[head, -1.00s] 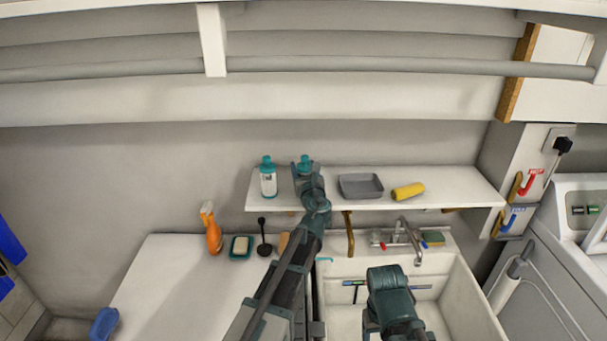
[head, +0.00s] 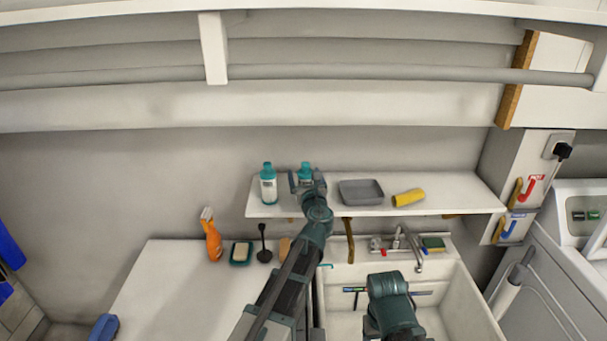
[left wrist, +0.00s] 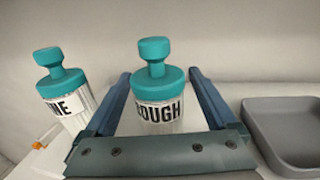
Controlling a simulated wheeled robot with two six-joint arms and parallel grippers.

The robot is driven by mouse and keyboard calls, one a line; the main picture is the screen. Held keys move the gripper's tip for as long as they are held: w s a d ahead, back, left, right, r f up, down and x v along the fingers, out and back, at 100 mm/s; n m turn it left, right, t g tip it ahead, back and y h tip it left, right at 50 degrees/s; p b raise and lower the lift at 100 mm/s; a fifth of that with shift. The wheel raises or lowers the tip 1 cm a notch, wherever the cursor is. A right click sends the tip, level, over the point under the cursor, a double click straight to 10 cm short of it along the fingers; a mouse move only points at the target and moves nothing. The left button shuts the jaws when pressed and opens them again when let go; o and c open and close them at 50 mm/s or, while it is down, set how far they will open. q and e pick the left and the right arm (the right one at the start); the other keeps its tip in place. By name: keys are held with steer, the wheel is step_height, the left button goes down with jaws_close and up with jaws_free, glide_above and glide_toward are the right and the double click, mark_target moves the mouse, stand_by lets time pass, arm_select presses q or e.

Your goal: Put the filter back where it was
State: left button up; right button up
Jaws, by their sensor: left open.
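Two white filter bottles with teal knobbed caps stand upright on the white shelf. The one marked "ROUGH" (head: 305,170) is the right one; it also shows in the left wrist view (left wrist: 155,84). The other (head: 268,186), its label partly cut off to "NE", stands to its left, also in the left wrist view (left wrist: 62,88). My left gripper (head: 305,183) is open, with one finger on each side of the "ROUGH" bottle; gaps show beside its cap, and its base is hidden. My right arm shows over the sink, but its jaws do not show.
A grey tray (head: 361,201) and a yellow roller (head: 408,197) lie on the shelf (head: 458,204) to the right. The shelf's far right end is clear.

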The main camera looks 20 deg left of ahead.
arm_select(q)
steer(key=v, duration=1.1)
steer(key=s+f+n+g, duration=0.95)
steer(key=f+n, duration=0.35)
steer(key=n, duration=0.4)
steer(key=s+d+f+n+g+h, duration=0.3)
steer(key=s+d+f+n, duration=0.1)
steer(key=s, duration=0.4)
steer(key=s+d+f+n+g+h, duration=0.3)
steer(key=s+d+f+n+g, duration=0.1)
steer(key=s+d+n, duration=0.2)
steer(key=s+d, duration=0.1)
steer(key=s, duration=0.1)
steer(key=shift+s+d+f, duration=0.25)
steer(key=shift+s+f, duration=0.1)
steer(key=shift+f, duration=0.05)
